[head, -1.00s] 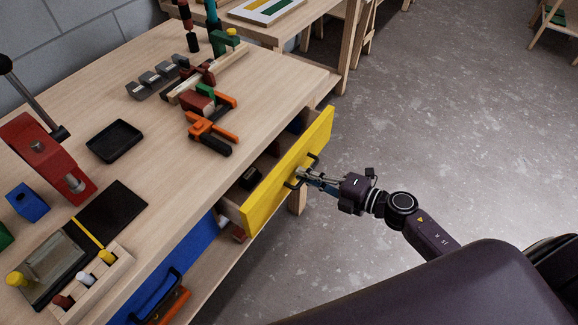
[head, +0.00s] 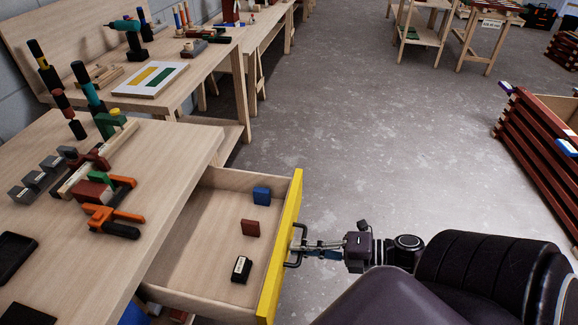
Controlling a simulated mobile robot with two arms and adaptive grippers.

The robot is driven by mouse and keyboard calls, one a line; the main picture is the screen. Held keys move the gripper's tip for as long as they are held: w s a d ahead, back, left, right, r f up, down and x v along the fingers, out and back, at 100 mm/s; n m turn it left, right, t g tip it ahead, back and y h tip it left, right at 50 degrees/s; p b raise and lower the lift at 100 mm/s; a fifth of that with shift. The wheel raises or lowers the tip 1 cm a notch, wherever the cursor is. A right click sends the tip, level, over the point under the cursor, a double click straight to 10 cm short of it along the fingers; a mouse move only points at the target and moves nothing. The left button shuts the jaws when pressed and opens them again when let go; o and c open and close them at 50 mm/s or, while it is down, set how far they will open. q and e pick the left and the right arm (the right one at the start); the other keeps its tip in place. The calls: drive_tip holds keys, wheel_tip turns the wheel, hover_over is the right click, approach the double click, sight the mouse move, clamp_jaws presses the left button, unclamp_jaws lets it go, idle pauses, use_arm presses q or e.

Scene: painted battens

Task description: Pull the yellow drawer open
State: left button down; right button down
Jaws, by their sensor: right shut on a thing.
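The yellow drawer (head: 281,246) stands well out from under the workbench, with its pale wooden inside in view. Its dark handle (head: 299,247) is on the front face. My right gripper (head: 303,247) is shut on this handle, reaching it from the right. Inside the drawer lie a blue block (head: 262,195), a brownish-red block (head: 250,228) and a black block with a pale label (head: 241,269), apart from each other. My left gripper is not in view.
The workbench top (head: 160,160) holds orange clamps (head: 112,220), grey blocks (head: 40,180) and a black tray (head: 14,255). More benches stand behind it. Slatted dark red crates (head: 540,165) are at the right. The grey floor (head: 390,150) between is clear.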

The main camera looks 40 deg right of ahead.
drive_tip(key=shift+s+d, duration=0.1)
drive_tip(key=shift+s, duration=0.1)
drive_tip(key=c, duration=2.3)
unclamp_jaws()
drive_tip(key=shift+c, duration=0.2)
drive_tip(key=v, duration=1.2)
drive_tip(key=shift+f, duration=0.15)
